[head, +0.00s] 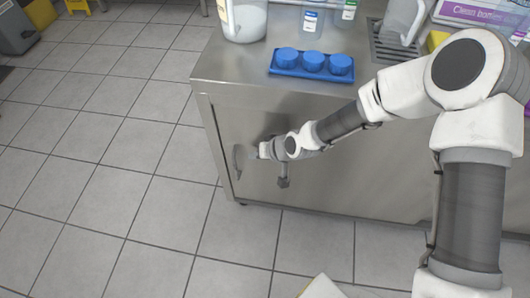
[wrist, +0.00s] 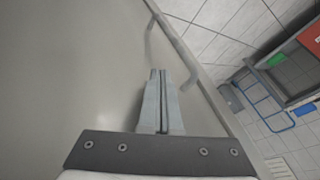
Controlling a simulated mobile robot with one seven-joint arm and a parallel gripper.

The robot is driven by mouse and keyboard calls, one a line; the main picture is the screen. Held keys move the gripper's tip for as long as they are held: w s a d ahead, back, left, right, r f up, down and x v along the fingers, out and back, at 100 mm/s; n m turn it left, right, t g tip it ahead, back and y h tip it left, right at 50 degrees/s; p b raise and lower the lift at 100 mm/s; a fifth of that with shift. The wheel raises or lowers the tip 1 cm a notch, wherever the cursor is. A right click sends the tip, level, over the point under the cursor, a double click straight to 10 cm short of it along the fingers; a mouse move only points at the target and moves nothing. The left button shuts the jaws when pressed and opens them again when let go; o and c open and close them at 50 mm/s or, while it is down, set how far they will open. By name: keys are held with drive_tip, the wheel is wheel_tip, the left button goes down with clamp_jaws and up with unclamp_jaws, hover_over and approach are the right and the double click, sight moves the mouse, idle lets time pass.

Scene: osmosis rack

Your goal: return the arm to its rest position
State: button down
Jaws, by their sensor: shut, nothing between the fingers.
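My gripper (head: 254,155) is at the front of the steel cabinet, close to its door handle (head: 238,161), in the head view. In the wrist view the two fingers of my gripper (wrist: 158,76) are together with nothing between them. The handle (wrist: 168,38) shows just beyond the fingertips there; whether they touch it I cannot tell. My arm stretches from the right side of the head view down and left to the cabinet front. The cabinet door (head: 262,185) looks closed.
The steel counter (head: 235,70) carries a blue tray (head: 285,71) with three blue caps, a white jug (head: 245,22), bottles and a clear pitcher (head: 400,20). A blue-framed cart (wrist: 262,100) shows in the wrist view.

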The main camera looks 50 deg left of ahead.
drive_tip(key=p+v, duration=0.3)
drive_tip(key=v, duration=0.7)
drive_tip(key=shift+p, duration=0.3)
drive_tip(key=shift+w+d, duration=0.1)
drive_tip(key=shift+w, duration=0.05)
drive_tip(key=w+d+r+m+t+h, duration=0.1)
drive_tip(key=w+d+r+t+h, duration=0.2)
drive_tip(key=w+d+r, duration=0.65)
drive_tip(key=w+d+r+m+t+h, duration=0.1)
drive_tip(key=w+d+r+m+h, duration=0.1)
drive_tip(key=d+r, duration=0.5)
drive_tip(key=w+d+r+m+t+h, duration=0.1)
drive_tip(key=w+d+r+m, duration=0.15)
drive_tip(key=d, duration=0.85)
drive_tip(key=s+d+r+m+t+h, duration=0.1)
drive_tip(key=s+d+r+m, duration=0.2)
drive_tip(key=s+d+r, duration=0.4)
drive_tip(key=s+d+r+m+t, duration=0.1)
drive_tip(key=s+d+r+m, duration=0.1)
drive_tip(key=s+d+r, duration=0.55)
wheel_tip(320, 180, up, 18)
drive_tip(key=w+d+p, duration=0.1)
drive_tip(key=p, duration=1.9)
drive_tip(key=shift+d+r+p, duration=0.15)
drive_tip(key=shift+d+p, duration=0.2)
drive_tip(key=shift+p, duration=0.05)
